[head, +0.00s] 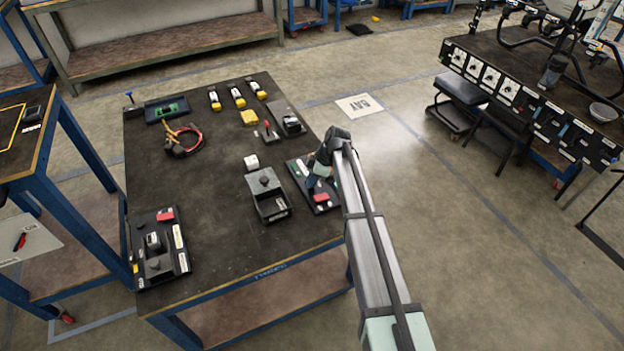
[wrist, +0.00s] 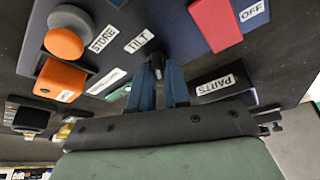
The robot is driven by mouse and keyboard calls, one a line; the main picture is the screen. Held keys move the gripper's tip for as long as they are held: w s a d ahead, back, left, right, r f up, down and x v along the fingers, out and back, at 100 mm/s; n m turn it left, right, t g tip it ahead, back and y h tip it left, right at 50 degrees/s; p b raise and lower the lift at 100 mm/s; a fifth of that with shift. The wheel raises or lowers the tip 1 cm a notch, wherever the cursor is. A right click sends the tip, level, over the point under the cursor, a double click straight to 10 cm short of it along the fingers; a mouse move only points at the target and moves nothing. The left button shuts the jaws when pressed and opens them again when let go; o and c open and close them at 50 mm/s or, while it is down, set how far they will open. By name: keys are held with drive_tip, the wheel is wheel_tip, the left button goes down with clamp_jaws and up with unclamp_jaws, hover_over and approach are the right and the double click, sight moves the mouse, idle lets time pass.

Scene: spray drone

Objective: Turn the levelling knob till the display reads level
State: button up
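My gripper (head: 322,172) is low over a dark panel (head: 328,206) at the right edge of the table. In the wrist view its two blue fingers (wrist: 158,72) point at the panel beside a TILT label (wrist: 139,41). A small dark piece shows between the fingertips; I cannot tell whether they touch it. The panel also carries an orange round knob (wrist: 64,43), an orange block (wrist: 60,80), a STORE label (wrist: 103,39) and a red block (wrist: 215,24) near an OFF label (wrist: 252,10). No display reading is legible. I cannot tell which part is the levelling knob.
A grey device with a dark knob (head: 264,181) stands left of the panel. Another control panel (head: 160,248) lies at the front left. A cable bundle (head: 183,139), a green board (head: 167,108) and several yellow-and-white pieces lie farther back. The table's middle left is clear.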

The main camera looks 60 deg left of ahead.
clamp_jaws()
drive_tip(key=m, duration=0.2)
drive_tip(key=shift+d+m+t+y, duration=0.2)
drive_tip(key=shift+m+t+y, duration=0.1)
drive_tip(key=shift+t+y, duration=0.1)
drive_tip(key=shift+s+m+t+y, duration=0.1)
drive_tip(key=shift+m+t+y, duration=0.3)
drive_tip(key=shift+m, duration=1.1)
drive_tip(key=shift+o, duration=2.3)
unclamp_jaws()
drive_tip(key=shift+a, duration=0.1)
